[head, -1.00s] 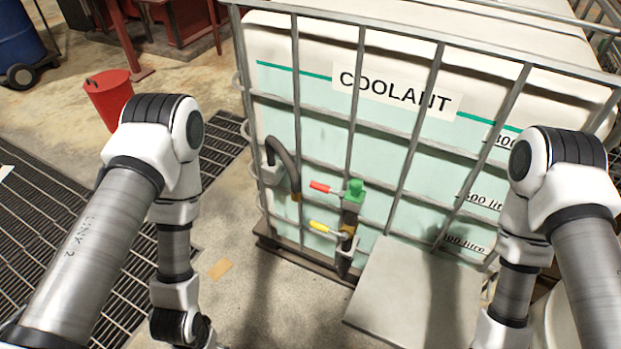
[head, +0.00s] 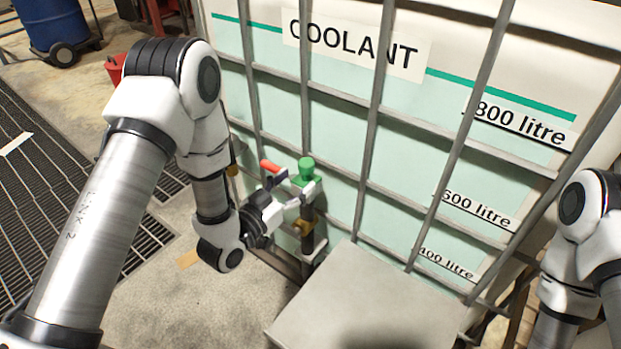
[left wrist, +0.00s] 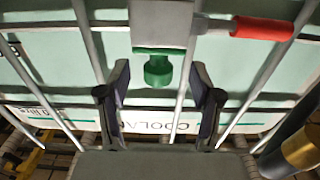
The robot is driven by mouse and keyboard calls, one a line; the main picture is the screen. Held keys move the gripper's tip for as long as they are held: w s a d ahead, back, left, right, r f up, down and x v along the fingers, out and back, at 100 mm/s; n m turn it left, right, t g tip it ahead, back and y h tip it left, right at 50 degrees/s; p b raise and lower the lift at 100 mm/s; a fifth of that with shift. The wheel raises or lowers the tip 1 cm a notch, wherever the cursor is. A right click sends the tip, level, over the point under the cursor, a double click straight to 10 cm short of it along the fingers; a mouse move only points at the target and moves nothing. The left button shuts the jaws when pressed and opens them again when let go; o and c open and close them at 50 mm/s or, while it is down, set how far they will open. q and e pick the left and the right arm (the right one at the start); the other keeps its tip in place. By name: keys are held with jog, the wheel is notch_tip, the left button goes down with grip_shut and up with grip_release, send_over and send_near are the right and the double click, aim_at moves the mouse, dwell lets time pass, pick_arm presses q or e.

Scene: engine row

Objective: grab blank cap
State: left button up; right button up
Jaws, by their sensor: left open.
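The green cap (head: 306,168) sits on top of the valve pipe at the front of the coolant tank. The task's word "blank cap" fits this cap best. In the left wrist view the green cap (left wrist: 158,70) hangs from a pale grey block, between the fingertips, with gaps on both sides. My left gripper (head: 304,192) is open and empty at the valve, just below and left of the cap. Its two dark fingers (left wrist: 160,84) stand apart in the left wrist view. My right arm shows at the right edge; its gripper is out of view.
A red lever (head: 270,167) sticks out left of the cap; its red grip (left wrist: 262,28) also shows in the left wrist view. Grey cage bars (head: 370,130) cross the white tank. A grey platform (head: 370,300) stands in front.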

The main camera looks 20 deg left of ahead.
aim_at(301, 178)
pick_arm(q)
jog(key=x, duration=0.4)
jog(key=shift+w+d+f, duration=0.15)
jog(key=shift+w+f, duration=0.05)
grip_shut()
jog(key=shift+r, duration=0.1)
